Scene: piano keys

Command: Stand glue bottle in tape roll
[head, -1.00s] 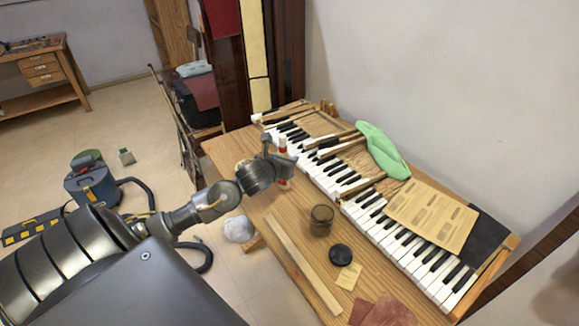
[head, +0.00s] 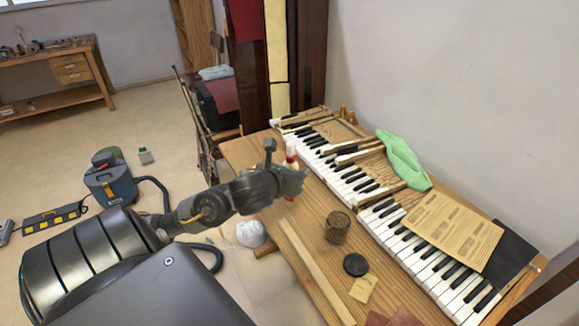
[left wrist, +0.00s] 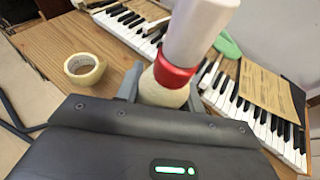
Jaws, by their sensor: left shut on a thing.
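The glue bottle (head: 291,153), white with a red band, is upright in the jaws of my left gripper (head: 288,175), above the wooden bench. In the left wrist view the glue bottle (left wrist: 202,32) rises between the fingers of the left gripper (left wrist: 163,88), which is shut on its pale lower body below the red collar. The tape roll (left wrist: 98,72), cream-coloured, lies flat on the bench to the left of the bottle, apart from it, its hole open upward. In the head view I cannot make out the roll behind my arm. My right gripper is not in view.
The piano keyboard (head: 385,213) runs along the bench's wall side, with a green cloth (head: 403,160) and a paper sheet (head: 452,232) on it. A brown jar (head: 338,228), a black disc (head: 355,265) and a wooden strip (head: 312,268) lie nearer. The bench's left end has free room.

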